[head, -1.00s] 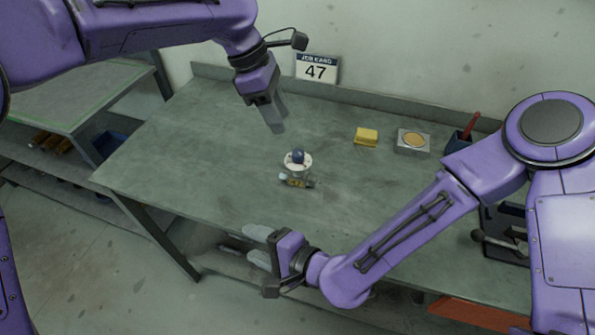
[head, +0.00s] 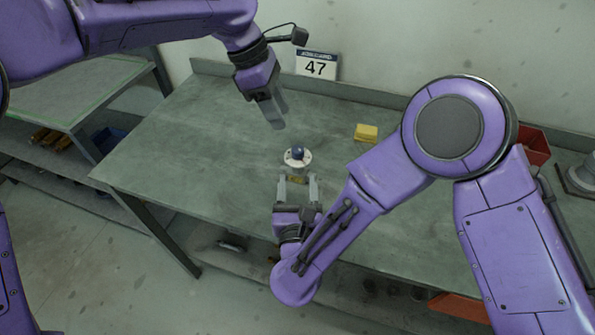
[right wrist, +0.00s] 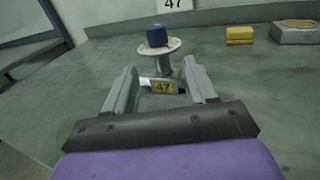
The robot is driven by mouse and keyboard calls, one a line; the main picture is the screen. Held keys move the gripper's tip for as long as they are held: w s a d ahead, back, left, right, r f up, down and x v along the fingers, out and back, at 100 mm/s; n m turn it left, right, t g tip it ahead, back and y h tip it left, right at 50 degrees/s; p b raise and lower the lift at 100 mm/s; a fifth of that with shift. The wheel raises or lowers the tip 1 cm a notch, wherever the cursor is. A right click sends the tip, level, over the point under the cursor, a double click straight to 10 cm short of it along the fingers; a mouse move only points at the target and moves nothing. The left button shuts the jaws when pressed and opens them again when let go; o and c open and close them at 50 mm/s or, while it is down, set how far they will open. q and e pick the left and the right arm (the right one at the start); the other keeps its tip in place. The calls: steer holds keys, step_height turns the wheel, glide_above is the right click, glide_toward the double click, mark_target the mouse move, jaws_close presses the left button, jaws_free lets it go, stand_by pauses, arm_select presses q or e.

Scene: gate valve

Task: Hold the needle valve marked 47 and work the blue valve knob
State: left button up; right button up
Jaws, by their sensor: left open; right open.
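The needle valve has a yellow tag marked 47 (right wrist: 163,87) on its low body and stands upright on the bench. Its blue knob (head: 298,152) sits on top of a white round plate (head: 290,163); the knob also shows in the right wrist view (right wrist: 156,36). My right gripper (head: 298,178) is open just in front of the valve, its fingers pointing at it. In the right wrist view the tagged body lies between the fingertips, with room on both sides. My left gripper (head: 275,122) is open, or nearly so, above the bench behind and left of the knob, clear of it.
The grey bench (head: 190,140) is mostly clear around the valve. A yellow block (head: 366,133) lies behind to the right, and a red bin (head: 533,146) is farther right. A card marked 47 (head: 316,66) stands at the wall. My right arm covers much of the bench's right side.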

mark_target(298, 170)
step_height(298, 170, down, 2)
steer(key=shift+f, duration=0.2)
steer(key=w, duration=0.7)
steer(key=shift+w, duration=0.3)
steer(key=shift+r, duration=0.1)
